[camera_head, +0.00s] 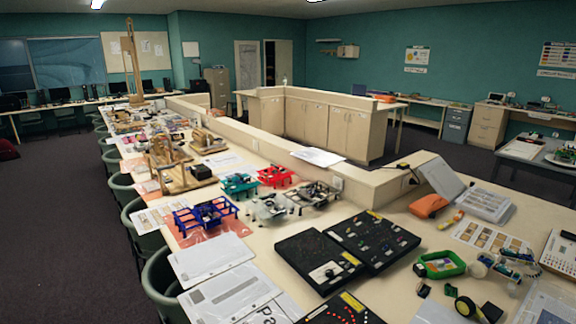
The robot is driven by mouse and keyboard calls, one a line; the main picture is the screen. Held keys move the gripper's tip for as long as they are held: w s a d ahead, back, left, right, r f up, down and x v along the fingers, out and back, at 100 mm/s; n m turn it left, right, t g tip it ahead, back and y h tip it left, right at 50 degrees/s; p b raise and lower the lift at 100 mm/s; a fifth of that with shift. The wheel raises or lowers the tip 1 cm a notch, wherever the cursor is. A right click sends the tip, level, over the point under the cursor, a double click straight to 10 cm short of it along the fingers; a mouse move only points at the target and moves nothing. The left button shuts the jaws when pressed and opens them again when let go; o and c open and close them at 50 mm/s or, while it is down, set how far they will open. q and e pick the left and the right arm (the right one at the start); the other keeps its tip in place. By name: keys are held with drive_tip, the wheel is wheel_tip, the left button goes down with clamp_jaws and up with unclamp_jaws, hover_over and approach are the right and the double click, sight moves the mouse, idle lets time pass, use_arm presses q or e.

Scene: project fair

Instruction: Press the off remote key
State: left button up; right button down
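I cannot make out a remote or an off key for certain at this size. Two black boards lie side by side on the near table: one (306,250) with a light patch and small parts, the other (372,232) with rows of small components. A third black board with red dots (340,310) is cut by the bottom edge. A small yellow and orange item (451,220) lies to their right, too small to identify. Neither of my grippers is in view.
The long cream table (262,232) holds blue (205,214) and red (275,176) frames, papers, an orange case (428,205) and a green tray (441,265). A low divider (240,130) runs along it. Chairs (160,285) line its left side. Dark carpet (60,220) is open at left.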

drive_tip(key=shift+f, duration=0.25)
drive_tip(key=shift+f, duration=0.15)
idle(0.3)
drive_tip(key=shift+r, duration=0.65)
drive_tip(key=shift+p, duration=0.3)
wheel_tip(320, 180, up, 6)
drive_tip(key=p, duration=0.5)
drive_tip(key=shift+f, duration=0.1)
